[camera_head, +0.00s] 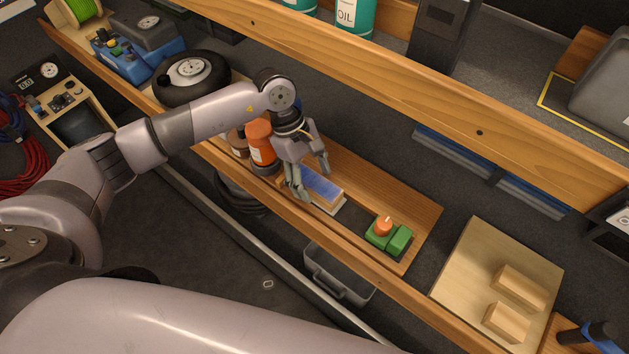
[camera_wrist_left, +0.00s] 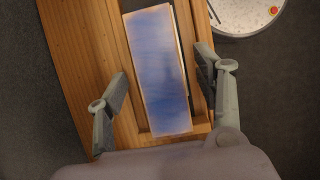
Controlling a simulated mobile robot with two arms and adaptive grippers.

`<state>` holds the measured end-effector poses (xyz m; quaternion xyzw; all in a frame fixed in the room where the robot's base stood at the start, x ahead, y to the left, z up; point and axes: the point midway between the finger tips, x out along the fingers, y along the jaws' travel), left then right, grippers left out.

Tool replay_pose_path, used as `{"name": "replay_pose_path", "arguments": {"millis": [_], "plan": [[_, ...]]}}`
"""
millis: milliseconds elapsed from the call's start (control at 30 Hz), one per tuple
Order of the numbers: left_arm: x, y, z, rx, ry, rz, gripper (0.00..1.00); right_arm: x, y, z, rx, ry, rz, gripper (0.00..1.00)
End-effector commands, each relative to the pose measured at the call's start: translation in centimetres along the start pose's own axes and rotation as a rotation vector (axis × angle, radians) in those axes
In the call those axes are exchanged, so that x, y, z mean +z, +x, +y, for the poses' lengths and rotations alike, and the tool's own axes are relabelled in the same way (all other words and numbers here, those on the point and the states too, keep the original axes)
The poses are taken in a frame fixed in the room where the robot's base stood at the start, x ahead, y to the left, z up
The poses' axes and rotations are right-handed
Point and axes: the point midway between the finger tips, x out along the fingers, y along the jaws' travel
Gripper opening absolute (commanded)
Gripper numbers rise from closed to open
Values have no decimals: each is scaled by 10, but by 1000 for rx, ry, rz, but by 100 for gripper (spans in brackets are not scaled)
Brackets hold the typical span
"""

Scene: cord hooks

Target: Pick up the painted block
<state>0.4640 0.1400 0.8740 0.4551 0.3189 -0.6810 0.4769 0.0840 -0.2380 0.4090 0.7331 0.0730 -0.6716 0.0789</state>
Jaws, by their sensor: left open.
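The painted block (camera_head: 322,187) is a long wooden block with a blue top face. It lies on a wooden shelf, on a pale flat piece, in the head view. My left gripper (camera_head: 308,182) is open at the block's left end, with one finger on each side. In the left wrist view, the block (camera_wrist_left: 157,70) stretches away between the two fingers of the left gripper (camera_wrist_left: 162,98). Neither finger clearly touches it. My right gripper is not in view.
Green blocks (camera_head: 398,239) with an orange piece (camera_head: 384,226) sit to the right on the shelf. An orange bottle (camera_head: 260,142) stands just left of the gripper. A board (camera_head: 459,262) with two wooden blocks lies further right. A wooden beam (camera_head: 400,90) runs above.

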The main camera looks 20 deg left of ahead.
Motion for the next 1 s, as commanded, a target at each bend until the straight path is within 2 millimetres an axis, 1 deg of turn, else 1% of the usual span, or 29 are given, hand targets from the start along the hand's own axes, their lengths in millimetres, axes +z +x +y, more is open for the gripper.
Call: {"name": "replay_pose_path", "arguments": {"millis": [200,533,1000], "plan": [[0,1,0,0,0,0,62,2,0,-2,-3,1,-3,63],[0,1,0,1,0,0,40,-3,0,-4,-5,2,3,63],[0,0,0,1,0,0,8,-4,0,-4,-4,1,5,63]]}}
